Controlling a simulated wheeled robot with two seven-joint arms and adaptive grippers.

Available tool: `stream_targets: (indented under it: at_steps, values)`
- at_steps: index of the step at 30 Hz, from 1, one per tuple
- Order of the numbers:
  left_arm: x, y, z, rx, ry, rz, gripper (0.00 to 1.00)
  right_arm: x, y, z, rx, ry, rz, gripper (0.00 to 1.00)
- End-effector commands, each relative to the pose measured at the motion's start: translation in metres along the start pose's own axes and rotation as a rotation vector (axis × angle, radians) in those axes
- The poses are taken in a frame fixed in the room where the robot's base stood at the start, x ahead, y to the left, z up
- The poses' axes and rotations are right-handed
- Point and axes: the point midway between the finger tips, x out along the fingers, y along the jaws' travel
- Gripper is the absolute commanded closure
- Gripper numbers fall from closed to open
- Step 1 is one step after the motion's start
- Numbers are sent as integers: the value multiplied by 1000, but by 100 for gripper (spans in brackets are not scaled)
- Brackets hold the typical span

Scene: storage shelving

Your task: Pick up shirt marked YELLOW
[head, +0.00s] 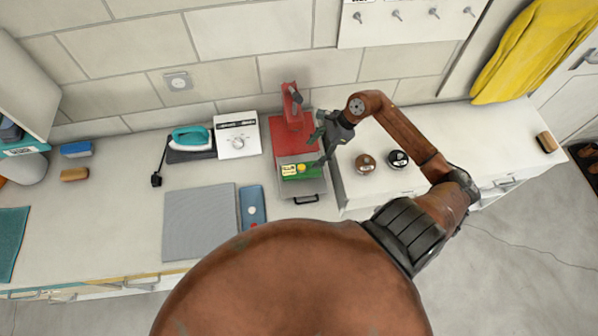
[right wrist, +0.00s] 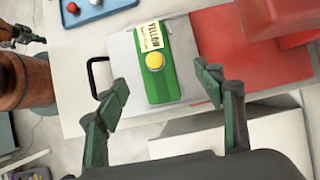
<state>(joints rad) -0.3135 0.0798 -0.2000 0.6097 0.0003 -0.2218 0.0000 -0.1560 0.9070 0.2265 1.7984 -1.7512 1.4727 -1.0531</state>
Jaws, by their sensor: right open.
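A green box (right wrist: 166,70) has a round yellow button (right wrist: 155,61) and a pale label reading YELLOW. My right gripper (right wrist: 160,97) is open and empty, fingers spread to either side of the box's near end; I cannot tell how far above. In the head view the right gripper (head: 322,152) hangs over it. No shirt marked YELLOW is visible. A dark jaw-like part, likely my left gripper (right wrist: 22,36), shows at the wrist view's edge, unclear.
The red press (head: 283,132) stands behind the plate. A white dial unit (head: 238,141), teal iron (head: 190,138), grey mat (head: 199,222) and blue device (head: 252,206) lie left. Two round stamps (head: 365,163) (head: 398,159) stand right. Yellow cloth (head: 528,52) hangs far right.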

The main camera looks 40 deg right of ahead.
Motion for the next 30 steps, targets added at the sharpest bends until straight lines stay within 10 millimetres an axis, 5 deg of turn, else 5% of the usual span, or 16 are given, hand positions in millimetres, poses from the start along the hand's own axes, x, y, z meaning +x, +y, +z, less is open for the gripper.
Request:
stream_targets:
  at_steps: [7,14,30]
  values:
    - [24,-1,-12,4,16,-1,100,24,1,-14,4,0,1,38]
    - [16,-2,-29,6,39,-2,100,44,2,-11,2,-2,3,38]
    - [-3,-2,-16,3,20,-1,100,99,8,-11,0,1,2,38]
